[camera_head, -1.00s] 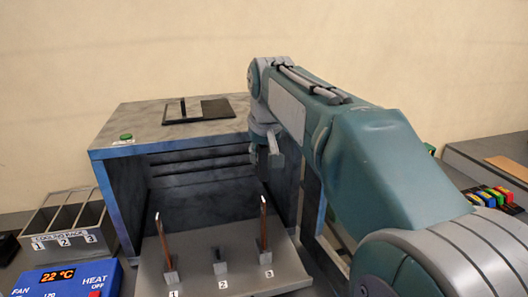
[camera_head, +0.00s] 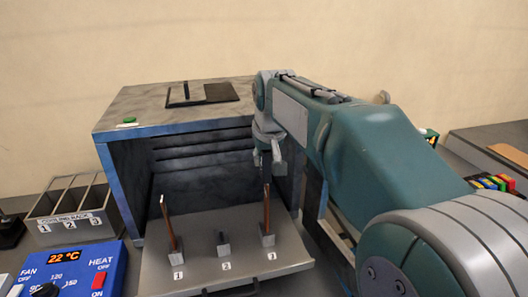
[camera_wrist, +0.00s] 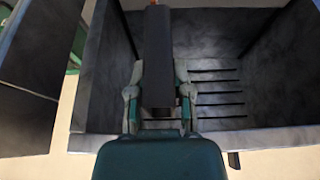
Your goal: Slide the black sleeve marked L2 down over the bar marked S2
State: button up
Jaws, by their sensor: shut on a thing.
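My gripper (camera_head: 272,160) is shut on a black square sleeve (camera_wrist: 158,60), which runs up the middle of the wrist view between the two fingers (camera_wrist: 160,96). In the head view the sleeve (camera_head: 265,162) is small and dark, just above the copper bar at holder 3 (camera_head: 267,212). An orange-copper tip shows past the sleeve's far end in the wrist view; whether the bar is inside the sleeve I cannot tell. Another copper bar (camera_head: 168,225) stands at holder 1. Holder 2 (camera_head: 223,245) has no tall bar. I cannot read L2 or S2 anywhere.
The bars stand on a grey pull-out tray (camera_head: 205,276) before an open blue-edged box (camera_head: 120,140). A cooling rack (camera_head: 75,215) and a blue control panel (camera_head: 75,270) stand left. Coloured blocks (camera_head: 498,183) lie at right.

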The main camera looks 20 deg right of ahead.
aim_at(265, 178)
jog(key=shift+d+f, duration=0.25)
jog(key=shift+f, duration=0.45)
jog(key=shift+a+f, duration=0.1)
jog(key=shift+f, duration=2.15)
jog(key=o, duration=0.9)
jog(key=o, duration=0.5)
jog(key=shift+r, duration=0.1)
